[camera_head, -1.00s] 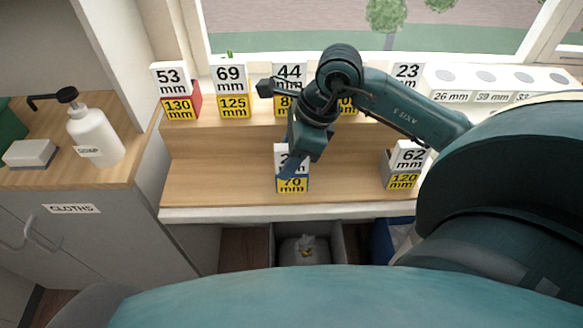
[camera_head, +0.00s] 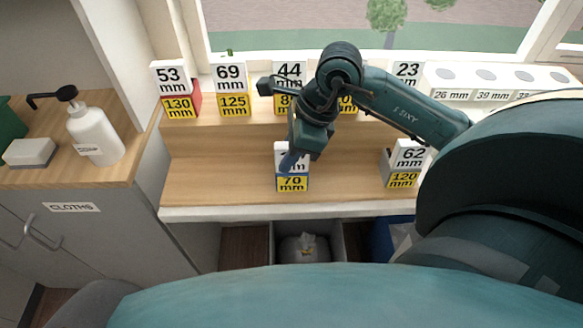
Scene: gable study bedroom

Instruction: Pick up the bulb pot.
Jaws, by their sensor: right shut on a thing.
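I cannot make out a bulb pot for certain. A small green tip (camera_head: 230,53) shows above the card marked 69 and 125 mm (camera_head: 232,104) on the upper shelf; what it belongs to is hidden. My right gripper (camera_head: 289,161) points down at the lower shelf, in front of a block carrying a yellow 70 mm card (camera_head: 292,184). Its dark blue fingertip covers part of the white card above. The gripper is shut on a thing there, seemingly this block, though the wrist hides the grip. My left gripper is not in view.
Other number-carded blocks stand on the upper shelf (camera_head: 260,122), and a 62/120 mm block (camera_head: 404,160) on the lower right. A soap bottle (camera_head: 95,138) and a pale bar (camera_head: 29,152) stand on the left counter. An open bin (camera_head: 281,236) sits below. The lower shelf's left is clear.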

